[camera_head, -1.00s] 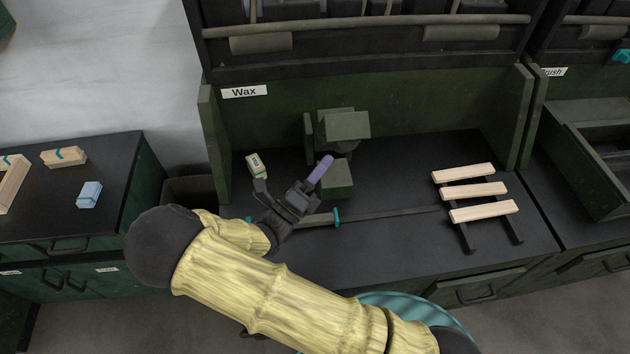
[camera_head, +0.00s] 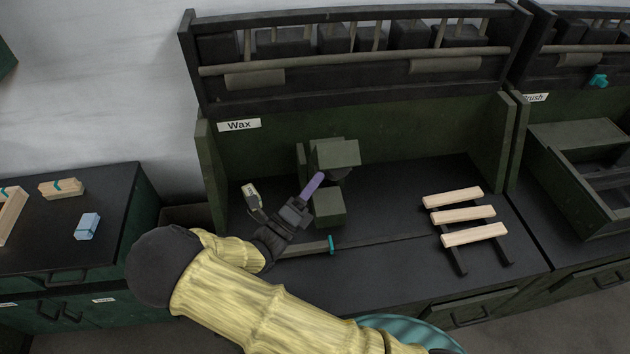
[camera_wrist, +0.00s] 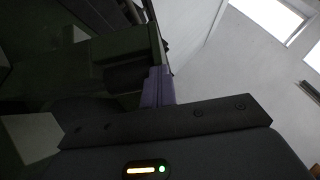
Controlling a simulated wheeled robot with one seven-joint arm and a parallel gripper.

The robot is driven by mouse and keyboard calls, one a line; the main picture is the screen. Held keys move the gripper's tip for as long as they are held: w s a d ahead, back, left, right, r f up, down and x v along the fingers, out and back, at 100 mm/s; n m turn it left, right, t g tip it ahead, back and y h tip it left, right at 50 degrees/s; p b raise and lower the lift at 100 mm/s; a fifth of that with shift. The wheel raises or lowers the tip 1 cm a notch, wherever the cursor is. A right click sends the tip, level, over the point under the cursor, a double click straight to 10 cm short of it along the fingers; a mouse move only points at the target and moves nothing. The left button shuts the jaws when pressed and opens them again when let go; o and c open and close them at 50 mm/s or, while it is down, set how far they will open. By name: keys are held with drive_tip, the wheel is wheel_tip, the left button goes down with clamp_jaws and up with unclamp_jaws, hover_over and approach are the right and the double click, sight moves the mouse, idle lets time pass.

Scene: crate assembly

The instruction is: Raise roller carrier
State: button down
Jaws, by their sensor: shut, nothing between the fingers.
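At the Wax station stands a dark green device with an upper block (camera_head: 336,153), which seems to be the roller carrier, above a separate lower block (camera_head: 328,206). A dark rounded part shows under the upper block; the roller itself is not clear. My gripper (camera_head: 317,180) has purple fingers, shut together and empty. Their tips point up and right, close to the lower left of the upper block; I cannot tell whether they touch. In the wrist view the purple fingers (camera_wrist: 157,88) are beside a dark green block (camera_wrist: 125,65).
A small pale-topped item (camera_head: 251,194) stands left of my gripper. A dark bar with a teal band (camera_head: 331,244) lies in front. A slatted wooden piece (camera_head: 462,215) is at the right. Side walls and a back panel enclose the bench; its middle right is clear.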

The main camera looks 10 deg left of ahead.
idle(0.5)
drive_tip(key=shift+s+d+f, duration=0.15)
drive_tip(key=shift+d+f, duration=0.05)
drive_tip(key=shift+f, duration=0.05)
drive_tip(key=s+d+b+v, duration=0.1)
drive_tip(key=d+b+v, duration=0.1)
drive_tip(key=v, duration=1)
drive_tip(key=shift+a+f, duration=0.2)
drive_tip(key=shift+f, duration=0.3)
drive_tip(key=shift+s, duration=0.1)
